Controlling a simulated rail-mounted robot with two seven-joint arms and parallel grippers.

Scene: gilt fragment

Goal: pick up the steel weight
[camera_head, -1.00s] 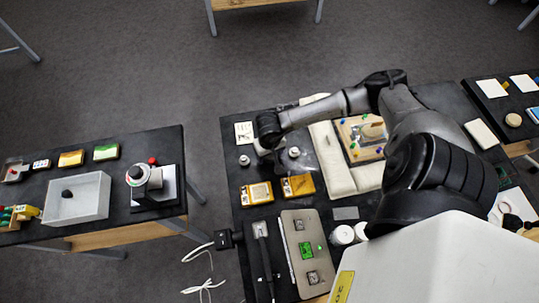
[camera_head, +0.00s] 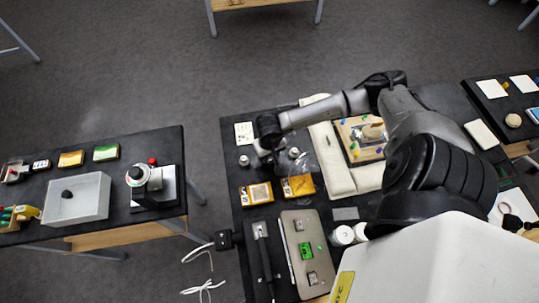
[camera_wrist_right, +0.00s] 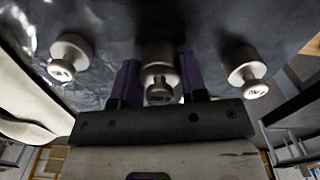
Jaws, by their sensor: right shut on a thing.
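Several small steel-coloured weights with knobs stand in a row. In the right wrist view, one weight (camera_wrist_right: 160,78) is in the middle, between the purple fingers of my right gripper (camera_wrist_right: 157,82), which is shut on it. A second weight (camera_wrist_right: 70,56) stands to the left and a third (camera_wrist_right: 245,72) to the right, both apart from the fingers. In the head view, my right gripper (camera_head: 267,155) is low over the table's far left part and hides the held weight. The outer weights show at its left (camera_head: 244,160) and right (camera_head: 294,153). My left gripper is not in view.
Yellow-framed boxes (camera_head: 257,193) lie just in front of the weights. A crinkled clear sheet (camera_head: 308,165) and a cream padded frame (camera_head: 328,150) are close on the right. A white card (camera_head: 244,132) lies behind. The dark table's left edge is near.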

